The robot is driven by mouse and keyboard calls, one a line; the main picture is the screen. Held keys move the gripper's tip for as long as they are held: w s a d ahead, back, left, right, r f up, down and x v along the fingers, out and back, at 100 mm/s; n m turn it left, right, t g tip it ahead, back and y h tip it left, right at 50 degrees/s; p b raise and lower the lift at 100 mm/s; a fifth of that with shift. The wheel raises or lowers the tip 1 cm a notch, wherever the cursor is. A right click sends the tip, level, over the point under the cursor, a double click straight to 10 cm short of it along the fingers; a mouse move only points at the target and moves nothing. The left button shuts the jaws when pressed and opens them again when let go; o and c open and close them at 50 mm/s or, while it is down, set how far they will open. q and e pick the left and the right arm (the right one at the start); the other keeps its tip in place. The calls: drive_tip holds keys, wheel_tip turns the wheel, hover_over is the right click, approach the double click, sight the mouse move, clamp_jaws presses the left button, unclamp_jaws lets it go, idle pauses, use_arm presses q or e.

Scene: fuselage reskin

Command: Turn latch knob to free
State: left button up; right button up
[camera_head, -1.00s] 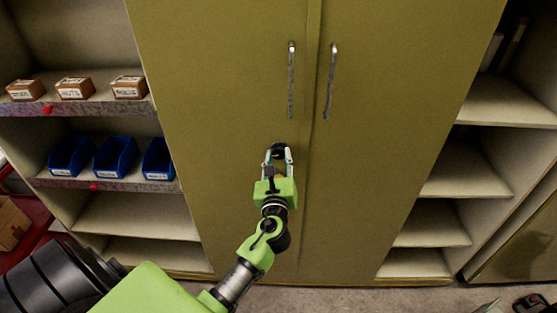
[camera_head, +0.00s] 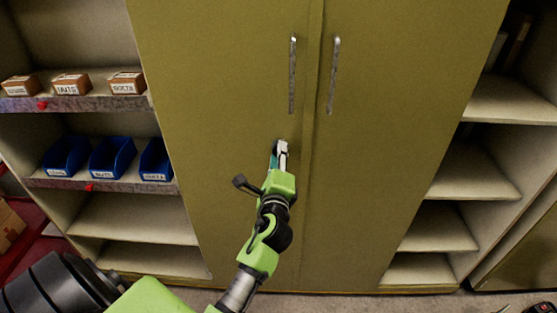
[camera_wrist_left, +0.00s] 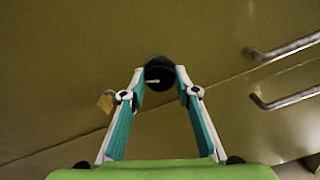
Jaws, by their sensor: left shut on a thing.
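The latch knob (camera_wrist_left: 159,75) is a round black knob with a pale pointer mark, on the left door of the olive cabinet (camera_head: 225,90). In the head view it is mostly hidden behind my fingertips. My left gripper (camera_head: 279,146) is at the knob, below the door handles. In the left wrist view its two teal and white fingers (camera_wrist_left: 160,78) are shut on the knob, one on each side. The pale mark lies roughly sideways in that view. My right gripper is in neither view.
Two vertical metal handles, left (camera_head: 292,75) and right (camera_head: 333,75), stand above the knob beside the door seam. Open shelves with labelled boxes (camera_head: 73,83) and blue bins (camera_head: 112,156) are at the left. Empty shelves (camera_head: 470,175) are at the right.

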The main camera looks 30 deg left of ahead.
use_arm(q)
drive_tip(key=n+b, duration=0.1)
drive_tip(key=n, duration=0.3)
drive_tip(key=shift+f+n+b, duration=0.1)
drive_tip(key=shift+n+b, duration=0.2)
idle(0.3)
drive_tip(key=o, duration=1.1)
drive_tip(key=shift+c, duration=0.2)
